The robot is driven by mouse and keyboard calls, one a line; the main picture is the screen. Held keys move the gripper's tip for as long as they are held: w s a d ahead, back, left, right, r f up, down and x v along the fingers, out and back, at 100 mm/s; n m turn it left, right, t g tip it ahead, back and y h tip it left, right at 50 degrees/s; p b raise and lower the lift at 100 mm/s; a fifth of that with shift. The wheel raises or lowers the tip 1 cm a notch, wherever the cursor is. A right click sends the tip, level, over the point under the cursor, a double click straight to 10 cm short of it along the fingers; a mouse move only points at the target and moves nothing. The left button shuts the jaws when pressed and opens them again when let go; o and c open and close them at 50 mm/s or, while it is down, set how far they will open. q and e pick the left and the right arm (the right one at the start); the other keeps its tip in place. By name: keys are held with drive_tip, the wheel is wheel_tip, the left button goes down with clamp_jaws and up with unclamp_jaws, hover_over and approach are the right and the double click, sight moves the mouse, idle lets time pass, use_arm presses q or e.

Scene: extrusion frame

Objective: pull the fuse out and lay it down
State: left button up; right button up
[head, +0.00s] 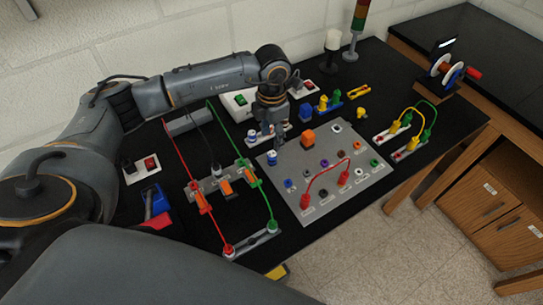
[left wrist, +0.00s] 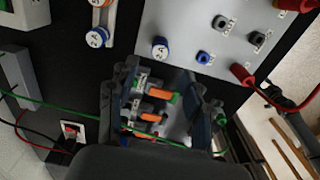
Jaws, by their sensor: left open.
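My left gripper (head: 279,138) points down, open and empty, above the panel's back left edge. Its open fingers (left wrist: 168,100) show in the left wrist view. My right gripper is out of view.
A grey switch frame (head: 219,188) with red and green cables stands left of the panel. A red cable (head: 325,176) arches over the panel. Blue and yellow pieces (head: 322,104) stand behind it.

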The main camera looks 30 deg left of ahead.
sight(272, 154)
use_arm(q)
wheel_tip(272, 154, down, 3)
drive_tip(key=shift+r+b, duration=0.1)
drive_tip(key=shift+b, duration=0.65)
wheel_tip(272, 154, down, 5)
drive_tip(key=b, duration=0.3)
drive_tip(key=shift+b, duration=0.35)
drive_tip(key=shift+f+b, duration=0.45)
drive_tip(key=shift+f, duration=0.05)
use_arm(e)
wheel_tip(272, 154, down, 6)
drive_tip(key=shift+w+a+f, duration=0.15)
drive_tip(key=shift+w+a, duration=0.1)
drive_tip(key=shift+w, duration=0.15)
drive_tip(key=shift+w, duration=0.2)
use_arm(q)
drive_tip(key=shift+b, duration=0.35)
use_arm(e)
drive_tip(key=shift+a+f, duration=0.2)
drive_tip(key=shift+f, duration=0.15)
use_arm(q)
drive_tip(key=shift+c, duration=0.4)
